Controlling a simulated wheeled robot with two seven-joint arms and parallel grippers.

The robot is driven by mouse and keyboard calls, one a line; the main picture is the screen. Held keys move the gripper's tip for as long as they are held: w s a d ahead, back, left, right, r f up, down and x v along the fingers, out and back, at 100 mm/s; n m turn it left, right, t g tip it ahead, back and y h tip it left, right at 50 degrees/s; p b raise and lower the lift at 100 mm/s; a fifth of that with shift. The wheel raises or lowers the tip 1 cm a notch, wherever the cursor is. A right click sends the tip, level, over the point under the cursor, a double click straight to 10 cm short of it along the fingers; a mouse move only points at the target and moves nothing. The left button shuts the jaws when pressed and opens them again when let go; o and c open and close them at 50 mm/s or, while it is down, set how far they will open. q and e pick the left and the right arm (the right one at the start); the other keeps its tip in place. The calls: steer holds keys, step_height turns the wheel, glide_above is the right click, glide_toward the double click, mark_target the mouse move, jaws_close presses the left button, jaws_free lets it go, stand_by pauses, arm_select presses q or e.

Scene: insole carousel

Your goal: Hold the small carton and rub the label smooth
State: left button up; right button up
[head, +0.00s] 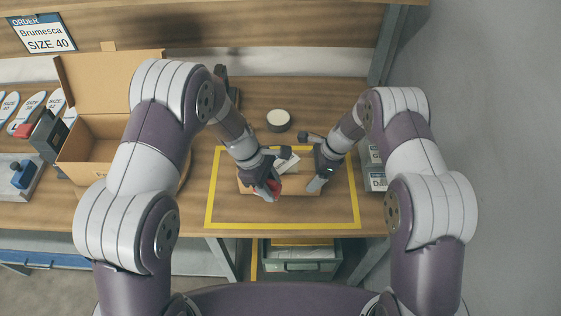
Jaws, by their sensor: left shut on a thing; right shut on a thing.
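The small carton (296,187) is brown and lies flat inside the yellow outline on the bench. A white label (288,163) shows on its top, partly hidden by my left gripper. My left gripper (270,190) is over the left part of the carton, shut on a small red thing (275,187). Whether that red thing touches the carton is not clear. My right gripper (316,184) is at the carton's right end, shut on the carton. The fingers of both grippers are small and partly hidden.
A yellow outline (284,226) marks the bench around the carton. A round white-topped thing (278,120) stands behind it. A large open carton (95,150) stands left, near several insoles (32,105). An order sign (43,34) hangs at the back.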

arm_select(q)
steer(key=shift+s+a+f, duration=0.15)
steer(key=shift+s+a, duration=0.15)
steer(key=shift+s, duration=0.5)
steer(key=shift+r, duration=3.5)
steer(key=shift+f, duration=2.25)
steer(key=shift+f, duration=1.5)
